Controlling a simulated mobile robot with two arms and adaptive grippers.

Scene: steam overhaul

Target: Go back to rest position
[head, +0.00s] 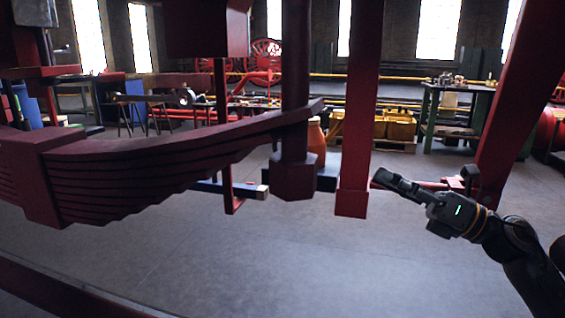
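My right gripper (424,188) comes in from the right on a black arm. Its fingers point left, towards the lower end of a red vertical post (357,150). A fingertip appears close to this post, but I cannot tell whether it touches. The gap between the fingers does not show clearly, and I see no object held. My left gripper is not in view.
A dark red leaf spring (150,170) hangs across the left. A dark red column (295,120) and a slanted red beam (520,90) stand nearby. A green workbench (430,110) and yellow crates (398,126) are behind. Grey floor (300,260) lies open in front.

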